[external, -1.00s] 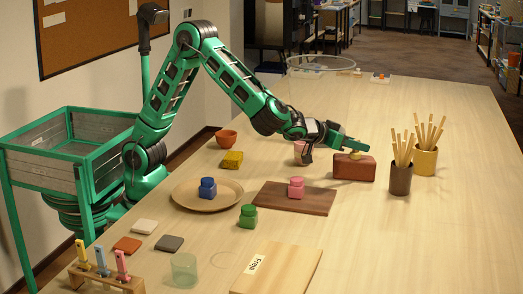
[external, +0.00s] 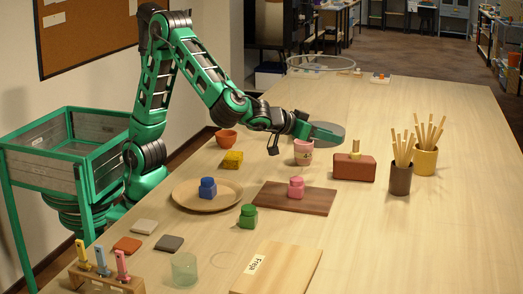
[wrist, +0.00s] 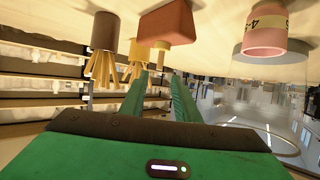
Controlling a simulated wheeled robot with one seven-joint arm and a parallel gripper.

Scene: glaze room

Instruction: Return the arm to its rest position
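My gripper (external: 305,129) is over the far middle of the table, pointing right, level with the pink cup's upper area and left of the reddish block. In the wrist view its two green fingers (wrist: 160,95) stand apart with nothing between them. My arm is bent, its elbow raised above the table's left edge.
Near the gripper are a pink cup (external: 303,152), a grey disc (external: 328,132) and a reddish block (external: 352,168) with an upright yellow piece (external: 355,148). Dark (external: 400,180) and yellow (external: 425,161) stick holders stand right. The table's right front is clear.

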